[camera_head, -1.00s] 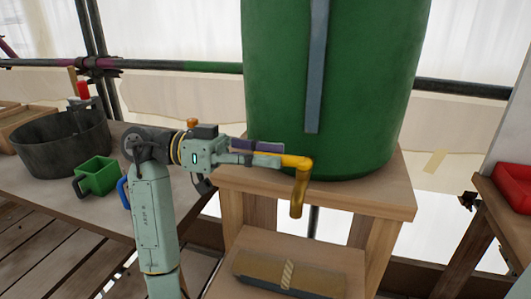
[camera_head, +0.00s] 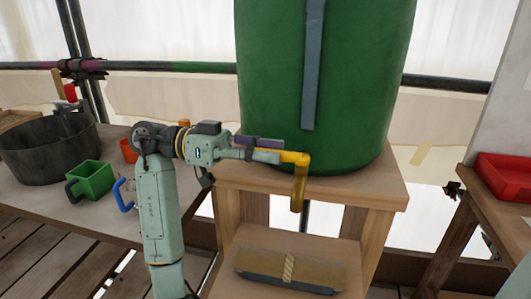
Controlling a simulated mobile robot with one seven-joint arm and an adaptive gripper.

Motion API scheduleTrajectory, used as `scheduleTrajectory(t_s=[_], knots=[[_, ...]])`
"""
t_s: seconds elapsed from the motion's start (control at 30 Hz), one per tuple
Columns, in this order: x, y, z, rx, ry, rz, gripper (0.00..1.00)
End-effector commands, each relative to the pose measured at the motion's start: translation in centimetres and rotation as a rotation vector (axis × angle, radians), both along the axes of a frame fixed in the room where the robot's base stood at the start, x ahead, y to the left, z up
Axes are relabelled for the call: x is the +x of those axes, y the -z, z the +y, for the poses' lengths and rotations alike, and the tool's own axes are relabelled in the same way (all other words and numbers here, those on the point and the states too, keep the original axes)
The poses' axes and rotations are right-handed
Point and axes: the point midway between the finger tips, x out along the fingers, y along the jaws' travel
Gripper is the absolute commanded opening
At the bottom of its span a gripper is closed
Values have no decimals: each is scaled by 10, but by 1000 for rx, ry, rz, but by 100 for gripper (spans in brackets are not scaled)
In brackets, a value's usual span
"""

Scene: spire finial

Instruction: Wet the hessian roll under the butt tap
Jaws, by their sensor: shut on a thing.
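The green butt (camera_head: 325,80) stands on a wooden stand, with a yellow tap (camera_head: 299,185) low on its front. The tap's spout points down, and I see no water coming from it. My gripper (camera_head: 268,152) comes in from the left and is shut on the tap's near end; its fingertips partly hide the join. The tan hessian roll (camera_head: 318,272), with a pale band round its middle, lies in a dark shallow tray (camera_head: 285,285) on the lower shelf, below the spout and apart from it. I cannot tell whether the roll is wet.
The stand's top (camera_head: 370,188) and lower shelf (camera_head: 245,240) are wooden. On the left bench are a dark tub (camera_head: 45,150), a green mug (camera_head: 92,180), an orange cup (camera_head: 129,152) and a blue handle (camera_head: 124,197). A red tray (camera_head: 505,175) sits at the right.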

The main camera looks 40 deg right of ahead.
Motion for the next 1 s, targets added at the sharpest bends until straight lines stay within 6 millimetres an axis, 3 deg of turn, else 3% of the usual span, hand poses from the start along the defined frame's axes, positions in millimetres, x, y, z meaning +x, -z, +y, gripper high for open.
scheduleTrajectory(t_s=[0.03,0.07,0.33,0.73,1.0], knots=[[1,-3,0,-5,-6,3,0],[1,-3,-1,-5,-6,3,17],[1,-2,-1,-3,-5,3,35],[6,-1,3,-2,-5,2,36],[44,-2,35,-2,-7,3,36]])
